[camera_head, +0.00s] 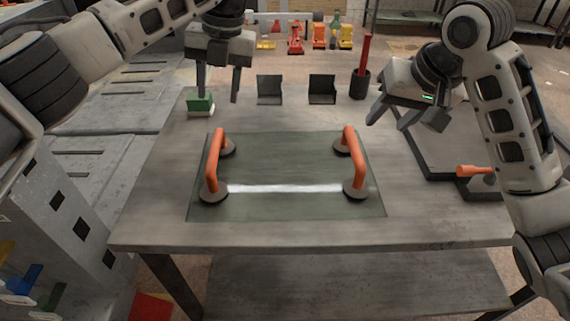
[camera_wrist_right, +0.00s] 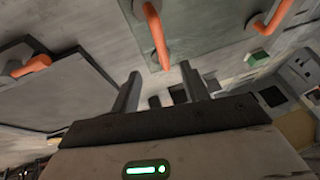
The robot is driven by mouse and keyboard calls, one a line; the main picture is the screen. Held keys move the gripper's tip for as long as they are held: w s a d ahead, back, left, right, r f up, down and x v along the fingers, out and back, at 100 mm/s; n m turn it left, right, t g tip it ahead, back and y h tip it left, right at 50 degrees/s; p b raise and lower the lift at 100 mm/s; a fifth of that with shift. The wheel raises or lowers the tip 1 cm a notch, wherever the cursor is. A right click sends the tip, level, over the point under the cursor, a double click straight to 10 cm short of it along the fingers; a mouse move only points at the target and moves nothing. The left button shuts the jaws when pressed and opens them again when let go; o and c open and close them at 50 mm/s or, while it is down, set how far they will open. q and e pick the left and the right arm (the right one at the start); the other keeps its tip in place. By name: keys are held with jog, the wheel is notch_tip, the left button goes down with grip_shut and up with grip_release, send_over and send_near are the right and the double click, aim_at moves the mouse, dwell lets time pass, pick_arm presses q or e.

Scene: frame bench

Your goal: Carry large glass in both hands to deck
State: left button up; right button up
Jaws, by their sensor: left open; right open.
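The large glass (camera_head: 285,205) is a greenish clear pane lying flat on the grey bench. It bears two orange handles on dark suction cups, a left handle (camera_head: 217,160) and a right handle (camera_head: 353,160). My left gripper (camera_head: 219,88) is open and empty behind the pane, near a green and white block. My right gripper (camera_head: 390,119) is open and empty, above the bench to the right of the pane. The right wrist view shows its fingers (camera_wrist_right: 160,78) apart, with the glass (camera_wrist_right: 205,22) beyond. A low, dark-edged grey board (camera_head: 440,150) at right may be the deck.
The green and white block (camera_head: 200,104), two dark angled brackets (camera_head: 270,90) (camera_head: 322,90) and a dark cup (camera_head: 359,85) holding a red stick stand along the back. An orange-handled tool (camera_head: 476,171) lies at right. The bench front (camera_head: 300,235) is clear.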

aim_at(216, 141)
pick_arm(q)
jog(key=a+f, duration=0.1)
jog(key=f, duration=0.4)
jog(key=a+f, duration=0.1)
jog(key=f, duration=0.8)
jog(key=shift+s+a+f, duration=0.1)
jog(key=shift+a+f, duration=0.2)
jog(key=shift+a, duration=0.1)
pick_arm(e)
jog(key=x, duration=1.5)
pick_arm(q)
jog(key=shift+c, duration=0.3)
pick_arm(e)
jog(key=shift+c, duration=0.4)
pick_arm(q)
grip_shut()
pick_arm(e)
jog(key=shift+r, duration=0.1)
grip_shut()
pick_arm(q)
jog(key=shift+r, duration=0.25)
pick_arm(e)
jog(key=shift+w+r, duration=0.2)
jog(key=shift+r, duration=0.05)
